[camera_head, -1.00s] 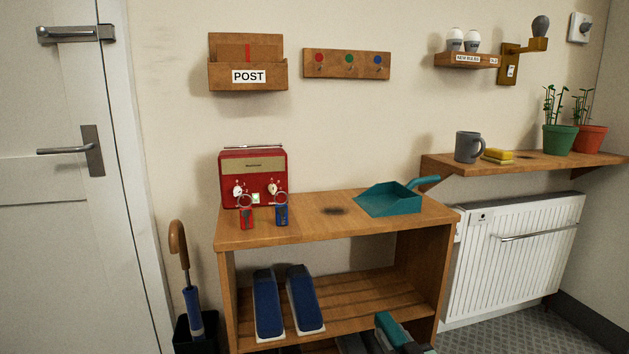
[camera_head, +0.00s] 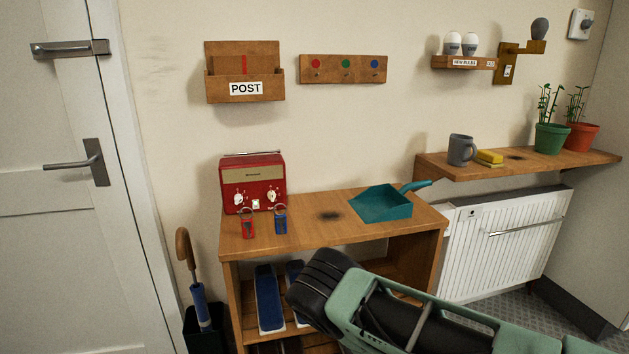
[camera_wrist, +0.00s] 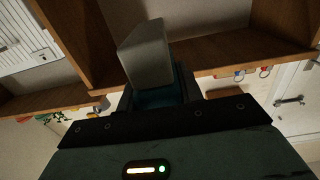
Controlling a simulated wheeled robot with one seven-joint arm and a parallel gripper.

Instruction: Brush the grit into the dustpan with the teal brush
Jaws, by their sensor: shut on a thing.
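The grit (camera_head: 330,216) is a small dark patch on the wooden bench top, left of the teal dustpan (camera_head: 383,204). The dustpan lies flat with its handle to the back right. In the wrist view, my gripper (camera_wrist: 156,92) is shut on a teal piece with a pale grey block at its end, which looks like the teal brush (camera_wrist: 147,54). The bench's front edge shows behind it. In the head view my arm crosses the lower right in front of the bench; I cannot make out the gripper or brush there.
The wooden bench (camera_head: 290,236) carries a red radio (camera_head: 253,183), a red key tag (camera_head: 248,228) and a blue key tag (camera_head: 281,224) on the left. Blue shoes (camera_head: 268,296) stand below. A wall shelf (camera_head: 560,161) is at right, above a radiator (camera_head: 505,240). An umbrella (camera_head: 198,295) stands left.

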